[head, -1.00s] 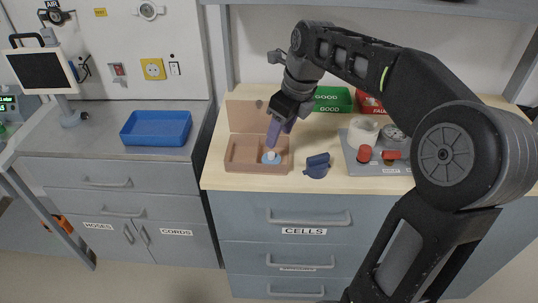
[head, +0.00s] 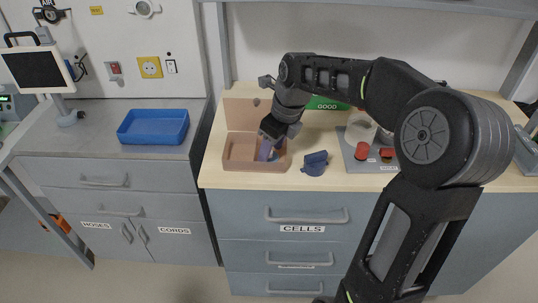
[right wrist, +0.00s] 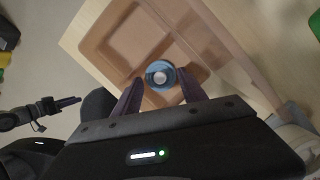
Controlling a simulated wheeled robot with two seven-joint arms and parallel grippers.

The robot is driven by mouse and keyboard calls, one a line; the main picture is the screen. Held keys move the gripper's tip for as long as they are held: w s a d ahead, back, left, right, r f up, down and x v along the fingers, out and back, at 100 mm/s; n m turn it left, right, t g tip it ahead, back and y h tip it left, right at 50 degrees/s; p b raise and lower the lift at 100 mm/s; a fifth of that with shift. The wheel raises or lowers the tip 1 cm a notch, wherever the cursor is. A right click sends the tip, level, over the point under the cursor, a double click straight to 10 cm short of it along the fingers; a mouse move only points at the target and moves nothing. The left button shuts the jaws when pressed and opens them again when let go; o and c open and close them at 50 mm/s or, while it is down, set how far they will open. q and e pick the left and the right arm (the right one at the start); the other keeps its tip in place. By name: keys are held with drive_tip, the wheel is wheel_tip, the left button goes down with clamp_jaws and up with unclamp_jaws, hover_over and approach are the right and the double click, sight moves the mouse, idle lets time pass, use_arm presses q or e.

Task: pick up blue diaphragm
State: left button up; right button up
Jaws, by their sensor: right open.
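The blue diaphragm (right wrist: 160,76) is a round blue disc with a pale knob in its middle. It lies in the brown tray (right wrist: 122,34), towards the side nearer my right gripper in the right wrist view. My right gripper (right wrist: 160,95) is open, with its two purple fingers pointing at the diaphragm, one on each side of its near edge. In the head view the right gripper (head: 268,155) reaches down into the tray (head: 240,163) and hides most of the diaphragm. Contact between fingers and diaphragm cannot be told. My left gripper is not in view.
A dark blue part (head: 315,164) stands on the wooden worktop just right of the tray. Further right is a grey panel (head: 352,160) with a red knob (head: 362,151). A green GOOD bin (head: 327,103) is behind. A blue tray (head: 153,128) sits on the left counter.

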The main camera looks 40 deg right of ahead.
sight(271, 158)
drive_tip(key=shift+w+f, duration=0.1)
drive_tip(key=shift+f, duration=0.25)
idle(0.3)
drive_tip(key=c, duration=0.9)
drive_tip(key=shift+a+r, duration=0.1)
drive_tip(key=shift+r, duration=0.05)
drive_tip(key=shift+r, duration=0.5)
wheel_tip(271, 158, up, 6)
drive_tip(key=shift+f, duration=0.2)
drive_tip(key=s+a+b, duration=0.1)
drive_tip(key=s+a, duration=0.3)
drive_tip(key=s, duration=0.1)
drive_tip(key=s+a+b, duration=0.1)
drive_tip(key=s+a, duration=0.3)
drive_tip(key=s, duration=0.1)
drive_tip(key=s+a+b, duration=0.1)
drive_tip(key=s+a, duration=0.3)
drive_tip(key=s, duration=0.1)
drive_tip(key=shift+s+a, duration=0.25)
drive_tip(key=shift+s, duration=0.1)
drive_tip(key=shift+c, duration=0.2)
